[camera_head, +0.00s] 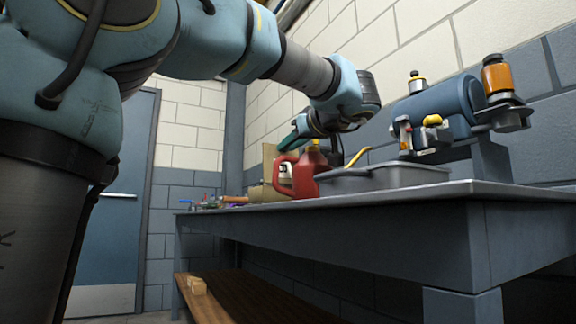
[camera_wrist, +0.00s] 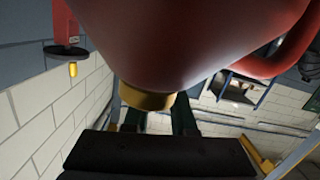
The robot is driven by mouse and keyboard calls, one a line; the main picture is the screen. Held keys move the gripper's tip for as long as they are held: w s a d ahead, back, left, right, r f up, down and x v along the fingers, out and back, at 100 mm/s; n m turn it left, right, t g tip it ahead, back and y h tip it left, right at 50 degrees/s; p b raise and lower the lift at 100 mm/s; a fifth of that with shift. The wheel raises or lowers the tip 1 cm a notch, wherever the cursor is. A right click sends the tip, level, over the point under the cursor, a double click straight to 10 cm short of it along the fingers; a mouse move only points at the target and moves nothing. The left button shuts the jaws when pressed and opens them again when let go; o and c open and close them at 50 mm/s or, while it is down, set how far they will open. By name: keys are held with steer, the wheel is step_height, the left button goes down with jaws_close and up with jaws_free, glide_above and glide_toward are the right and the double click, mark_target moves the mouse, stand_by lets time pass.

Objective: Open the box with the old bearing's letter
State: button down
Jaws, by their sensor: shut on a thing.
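A red jug (camera_head: 311,172) stands on the bench, partly behind a grey tray. My gripper (camera_head: 290,140) is at its top, with the fingers pointing left and down. In the wrist view the red jug (camera_wrist: 200,35) fills the upper middle, with its yellow cap (camera_wrist: 147,98) in front of my green fingers. The fingers are shut, seemingly on the jug near the cap; the contact is hidden. A tan box (camera_head: 263,190) stands behind the jug, partly hidden. No letter is readable on any box, and I cannot make out an old bearing.
The grey tray (camera_head: 385,179) sits at the bench (camera_head: 380,208) front, right of the jug. A blue cylindrical machine (camera_head: 436,104) with an orange bottle (camera_head: 498,78) stands farther right. Small tools lie at the bench's far left end.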

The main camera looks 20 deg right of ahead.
steer(key=shift+s+f+t+b, duration=0.1)
steer(key=shift+s+t+b, duration=0.25)
steer(key=shift+b, duration=0.55)
steer(key=shift+w, duration=0.1)
steer(key=c, duration=0.7)
jaws_free()
steer(key=s, duration=0.3)
steer(key=s+d+p, duration=0.1)
steer(key=s, duration=0.2)
steer(key=s+d+p, duration=0.1)
steer(key=s, duration=0.3)
steer(key=shift+r, duration=0.3)
steer(key=shift+s, duration=0.3)
steer(key=shift+c, duration=0.5)
